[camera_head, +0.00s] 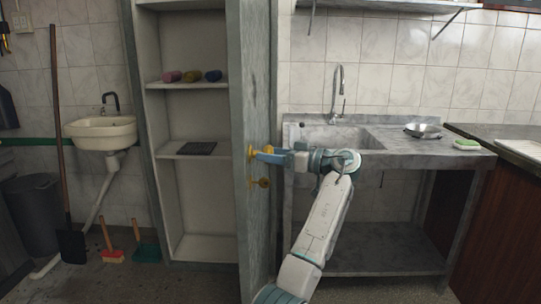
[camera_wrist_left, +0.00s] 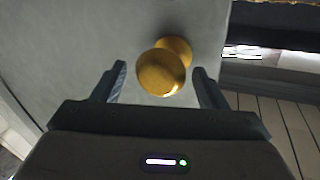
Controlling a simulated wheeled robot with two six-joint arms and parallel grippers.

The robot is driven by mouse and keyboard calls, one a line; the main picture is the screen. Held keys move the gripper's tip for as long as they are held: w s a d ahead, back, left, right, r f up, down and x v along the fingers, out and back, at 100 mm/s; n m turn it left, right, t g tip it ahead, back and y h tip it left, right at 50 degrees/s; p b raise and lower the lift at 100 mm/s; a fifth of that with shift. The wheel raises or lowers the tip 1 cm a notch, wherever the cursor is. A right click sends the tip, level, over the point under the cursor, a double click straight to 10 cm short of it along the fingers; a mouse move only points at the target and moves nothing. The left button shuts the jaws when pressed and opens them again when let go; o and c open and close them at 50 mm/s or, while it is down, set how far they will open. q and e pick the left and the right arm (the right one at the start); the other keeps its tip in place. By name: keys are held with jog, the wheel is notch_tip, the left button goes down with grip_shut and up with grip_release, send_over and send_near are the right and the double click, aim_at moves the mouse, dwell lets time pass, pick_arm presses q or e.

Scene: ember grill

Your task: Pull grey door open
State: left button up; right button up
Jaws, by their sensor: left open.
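The grey door (camera_head: 262,70) stands ajar, seen nearly edge-on between the shelf cabinet and the sink unit. The cabinet's inside shows to its left. In the left wrist view the door's grey face (camera_wrist_left: 85,40) fills the upper left, and its round brass knob (camera_wrist_left: 162,73) shows in front of me. My left gripper (camera_head: 268,155) is at the knob's height by the door. In the left wrist view its open fingers (camera_wrist_left: 159,68) stand on either side of the knob, with a gap at each side. A second brass fitting (camera_head: 264,183) sits lower on the door. My right gripper is out of view.
The shelf cabinet (camera_head: 197,120) holds several coloured rolls and a dark flat item. The sink counter (camera_head: 420,155) stands to the right. A washbasin (camera_head: 100,132), bin (camera_head: 38,205) and brushes (camera_head: 146,250) are at left. Some floor shows before the cabinet.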

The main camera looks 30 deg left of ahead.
pick_arm(q)
jog(key=w+d+b, duration=0.1)
jog(key=d, duration=0.8)
jog(key=shift+w+d, duration=0.35)
jog(key=shift+d, duration=0.05)
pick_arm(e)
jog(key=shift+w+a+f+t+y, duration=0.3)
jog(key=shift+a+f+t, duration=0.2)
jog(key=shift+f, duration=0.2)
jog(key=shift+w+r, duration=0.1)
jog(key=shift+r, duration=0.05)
